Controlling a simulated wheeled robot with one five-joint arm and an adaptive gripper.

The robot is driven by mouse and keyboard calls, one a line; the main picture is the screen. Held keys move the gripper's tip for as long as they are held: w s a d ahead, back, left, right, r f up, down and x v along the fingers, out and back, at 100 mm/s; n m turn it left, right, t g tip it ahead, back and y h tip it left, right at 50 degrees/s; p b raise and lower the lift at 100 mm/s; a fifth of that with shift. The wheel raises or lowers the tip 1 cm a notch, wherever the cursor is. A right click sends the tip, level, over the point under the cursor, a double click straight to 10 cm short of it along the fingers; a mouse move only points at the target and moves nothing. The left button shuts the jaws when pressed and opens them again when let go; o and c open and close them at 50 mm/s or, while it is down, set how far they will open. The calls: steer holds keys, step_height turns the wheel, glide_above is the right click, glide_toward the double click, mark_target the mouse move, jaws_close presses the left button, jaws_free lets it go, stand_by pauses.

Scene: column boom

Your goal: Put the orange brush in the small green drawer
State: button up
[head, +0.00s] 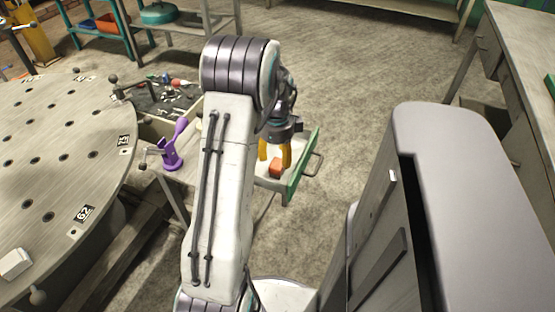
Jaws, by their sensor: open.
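The small green drawer (304,164) is pulled open at the middle, with its handle facing right. A small orange block-like piece, seemingly the orange brush (275,169), shows inside the drawer near its front; most of its shape is hidden. My gripper (275,160) points down over the drawer with its yellow fingers open. The fingertips are right at the orange piece; I cannot tell whether they touch it. My arm hides the left part of the drawer.
A purple stand (172,155) is on the bench left of my arm. A dark tray of small parts (165,95) lies behind it. A round perforated table (60,165) fills the left. A grey desk (520,60) stands at right. Open floor lies beyond the drawer.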

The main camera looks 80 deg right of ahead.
mark_target(275, 164)
step_height(275, 164, up, 8)
steer(key=p, duration=0.1)
steer(key=shift+a+r+p, duration=0.2)
steer(key=shift+r+p, duration=0.05)
steer(key=shift+p, duration=0.1)
steer(key=w+a+r+n, duration=0.3)
steer(key=w+a+n, duration=0.55)
steer(key=w, duration=0.25)
steer(key=w+a+r+n, duration=0.4)
steer(key=w+a+n, duration=0.45)
steer(key=w, duration=0.35)
steer(key=w+a+r+n+t, duration=0.1)
steer(key=w+a+n+t, duration=0.15)
steer(key=a+n, duration=0.85)
steer(key=s+a+n, duration=0.2)
steer(key=a+n, duration=0.3)
steer(key=a, duration=0.3)
steer(key=s+a+n, duration=0.3)
steer(key=a+n, duration=0.2)
steer(key=a, duration=0.2)
steer(key=shift+a+f+n+y, duration=0.3)
steer(key=shift+a+f+n, duration=0.1)
steer(key=shift+f, duration=0.05)
